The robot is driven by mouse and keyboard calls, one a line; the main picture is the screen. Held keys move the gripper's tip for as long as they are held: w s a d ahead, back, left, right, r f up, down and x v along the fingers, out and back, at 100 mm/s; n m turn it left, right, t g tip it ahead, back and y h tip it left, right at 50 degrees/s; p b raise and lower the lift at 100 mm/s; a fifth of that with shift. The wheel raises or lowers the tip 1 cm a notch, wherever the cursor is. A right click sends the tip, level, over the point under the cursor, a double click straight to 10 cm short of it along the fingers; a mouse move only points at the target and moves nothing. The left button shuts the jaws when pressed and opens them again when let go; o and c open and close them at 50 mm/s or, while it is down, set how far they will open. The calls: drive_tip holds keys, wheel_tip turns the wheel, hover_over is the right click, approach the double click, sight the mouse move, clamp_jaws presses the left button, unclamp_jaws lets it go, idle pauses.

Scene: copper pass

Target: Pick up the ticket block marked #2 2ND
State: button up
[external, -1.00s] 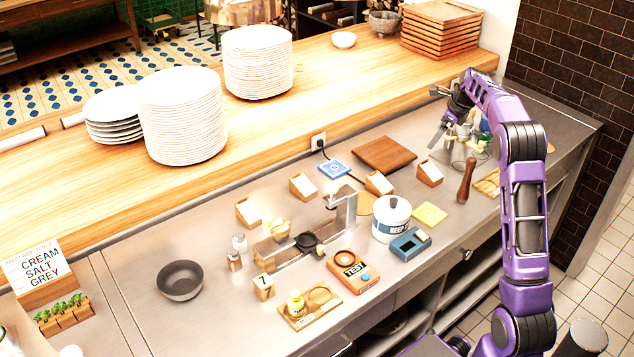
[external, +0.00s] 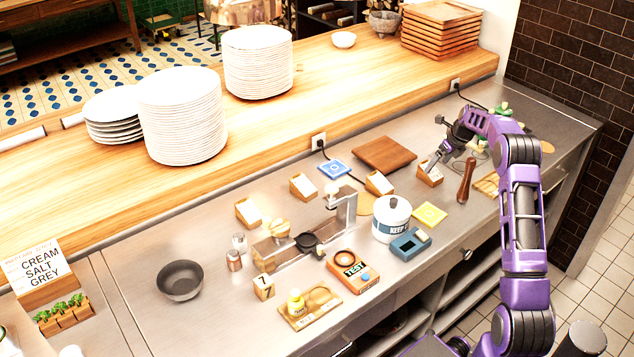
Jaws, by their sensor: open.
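Several wooden ticket blocks with white slanted faces stand in a row on the steel counter. They are a far-left block (external: 248,212), a second block (external: 303,187), a third block (external: 379,184) and a right-hand block (external: 431,176). Their markings are too small to read, so I cannot tell which is #2 2ND. My gripper (external: 428,166) is open, pointing down and left at the right-hand block. Its fingers overlap the block's upper part in the picture. I cannot tell whether they touch it.
A wooden board (external: 384,153) lies behind the blocks. A brown-handled tool (external: 466,181) stands close right of my gripper. A white KEEP pot (external: 391,217), a yellow card (external: 430,214) and an orange TEST box (external: 353,271) are in front. The raised wooden shelf (external: 330,95) runs behind.

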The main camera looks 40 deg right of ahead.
sight(431, 173)
drive_tip(key=shift+w+x, duration=0.15)
drive_tip(key=shift+x, duration=1.2)
drive_tip(key=shift+w+x, duration=0.2)
drive_tip(key=shift+x, duration=1.2)
drive_tip(key=shift+r, duration=0.2)
drive_tip(key=shift+a+f, duration=0.1)
drive_tip(key=shift+f, duration=0.2)
drive_tip(key=c, duration=1.5)
drive_tip(key=shift+r, duration=0.1)
